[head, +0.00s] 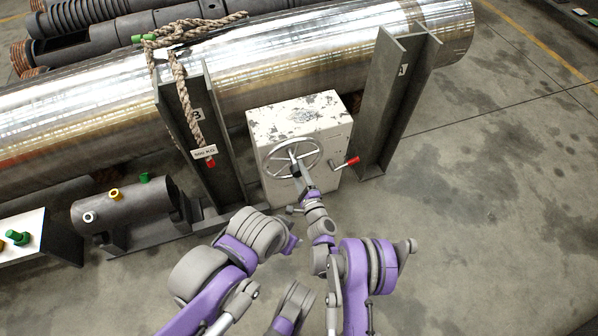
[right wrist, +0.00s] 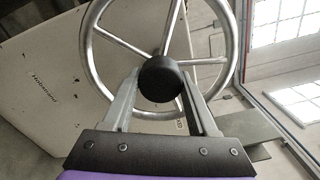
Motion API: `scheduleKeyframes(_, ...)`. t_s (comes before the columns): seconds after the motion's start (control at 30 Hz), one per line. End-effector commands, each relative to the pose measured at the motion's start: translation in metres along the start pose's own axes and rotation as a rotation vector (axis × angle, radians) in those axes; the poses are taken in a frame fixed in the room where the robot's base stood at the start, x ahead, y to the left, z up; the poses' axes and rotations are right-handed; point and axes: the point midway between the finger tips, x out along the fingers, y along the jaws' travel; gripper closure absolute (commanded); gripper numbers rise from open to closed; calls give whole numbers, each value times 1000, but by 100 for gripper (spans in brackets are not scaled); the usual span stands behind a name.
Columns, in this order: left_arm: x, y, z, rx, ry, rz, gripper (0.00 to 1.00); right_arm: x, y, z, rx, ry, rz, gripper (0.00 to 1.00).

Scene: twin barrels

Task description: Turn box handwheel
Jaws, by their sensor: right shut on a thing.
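The white, worn box (head: 297,117) stands on the floor between two steel supports. Its spoked metal handwheel (head: 315,149) is on the front face; the wheel also shows in the right wrist view (right wrist: 232,45). My right gripper (head: 297,171) is at the wheel's middle. In the right wrist view its two fingers (right wrist: 160,95) stand on either side of the wheel's round black hub (right wrist: 160,77), shut on it. The fingers and wrist hide part of the wheel in the head view. My left arm is folded at the lower left; I cannot make out its gripper.
A red-handled crank (head: 344,163) sticks out at the box's right side. Steel supports (head: 391,100) hold a large shiny cylinder (head: 290,45) behind. A rope (head: 181,85) with a tag hangs left. A dark pipe (head: 125,205) lies left. Floor at right is clear.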

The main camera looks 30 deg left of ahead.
Motion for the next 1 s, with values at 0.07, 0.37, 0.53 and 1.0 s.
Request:
scheduleKeyframes(0.07, 0, 0, 0, 0, 0, 0, 50, 1, 0, 1, 2, -2, -1, 100)
scheduleKeyframes(0.37, 0, 0, 0, 0, 0, 0, 50, 0, 0, 1, 0, -2, -1, 12)
scheduleKeyframes(0.53, 0, 0, 0, 0, 0, 0, 50, 0, 0, 0, 0, -1, 0, 11)
scheduleKeyframes(1.0, -10, 0, -2, 0, 2, 0, 50, -48, -2, 0, -2, 0, -1, 11)
